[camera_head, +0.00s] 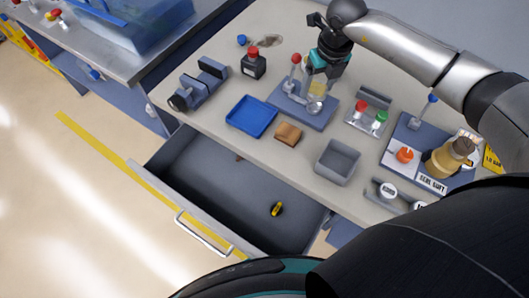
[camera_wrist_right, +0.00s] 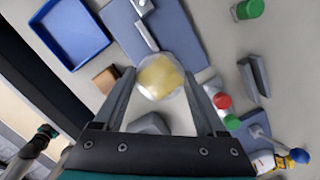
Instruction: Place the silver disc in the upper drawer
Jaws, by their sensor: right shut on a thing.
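My right gripper (camera_head: 317,73) points down over the blue-grey plate (camera_head: 288,115) of a small lever stand. In the wrist view its fingers (camera_wrist_right: 161,85) are shut on a clear round container (camera_wrist_right: 160,77) with yellow inside. A small round silvery part (camera_head: 314,107) shows just below the gripper; I cannot tell whether it is the silver disc. The upper drawer (camera_head: 180,205) is pulled open at the front of the bench. A small yellow-and-black object (camera_head: 277,209) lies in it. Part of my left arm, perhaps its gripper (camera_wrist_right: 47,132), shows at the wrist view's lower left.
A blue tray (camera_head: 251,133), brown block (camera_head: 288,133) and grey bin (camera_head: 338,163) lie between the stand and the drawer. Stands with red, green and orange caps crowd the right. Most of the drawer floor is clear.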

